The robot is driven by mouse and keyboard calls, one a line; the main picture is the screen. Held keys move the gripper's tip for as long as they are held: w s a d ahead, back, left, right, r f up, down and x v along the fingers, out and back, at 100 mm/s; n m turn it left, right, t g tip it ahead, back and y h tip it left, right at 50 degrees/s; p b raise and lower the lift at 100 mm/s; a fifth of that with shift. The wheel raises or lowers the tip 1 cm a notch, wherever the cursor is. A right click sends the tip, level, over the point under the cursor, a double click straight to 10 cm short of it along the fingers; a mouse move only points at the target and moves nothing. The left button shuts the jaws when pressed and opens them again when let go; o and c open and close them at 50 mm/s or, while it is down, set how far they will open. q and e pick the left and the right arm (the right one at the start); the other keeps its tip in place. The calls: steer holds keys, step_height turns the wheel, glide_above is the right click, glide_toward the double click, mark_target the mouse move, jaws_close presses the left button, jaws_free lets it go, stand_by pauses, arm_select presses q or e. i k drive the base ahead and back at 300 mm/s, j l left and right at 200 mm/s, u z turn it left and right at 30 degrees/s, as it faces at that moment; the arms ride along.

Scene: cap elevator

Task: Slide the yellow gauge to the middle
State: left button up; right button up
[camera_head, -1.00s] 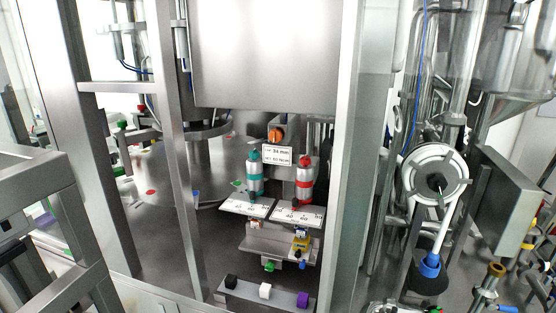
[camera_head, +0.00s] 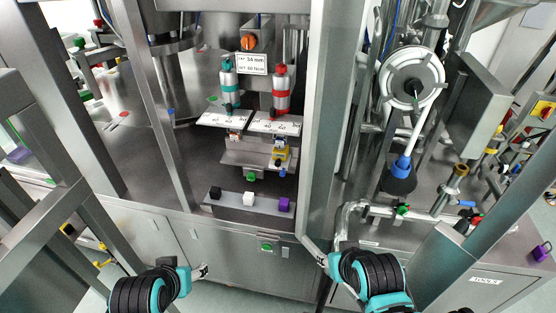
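The yellow gauge (camera_head: 281,155) is small and sits on the right part of a metal rail plate (camera_head: 240,157), below the right white scale plate (camera_head: 275,126). Its top has a blue and dark part. My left gripper (camera_head: 203,271) is low in the view, below and left of the gauge and well apart from it. My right gripper (camera_head: 324,260) is low, below and right of the gauge, also apart. Both appear to touch nothing, but their fingers are too small to read as open or shut.
A green-banded cylinder (camera_head: 229,80) and a red-banded cylinder (camera_head: 281,90) stand above the scale plates. Metal posts (camera_head: 325,130) stand either side of the opening.

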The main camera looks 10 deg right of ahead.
mark_target(280, 154)
steer(key=k+l+u, duration=0.1)
steer(key=u, duration=0.25)
steer(key=k+u, duration=0.1)
steer(key=u, duration=0.25)
steer(key=k+l+u, duration=0.1)
steer(key=u, duration=0.25)
steer(key=i+l, duration=0.35)
steer(key=l, duration=0.1)
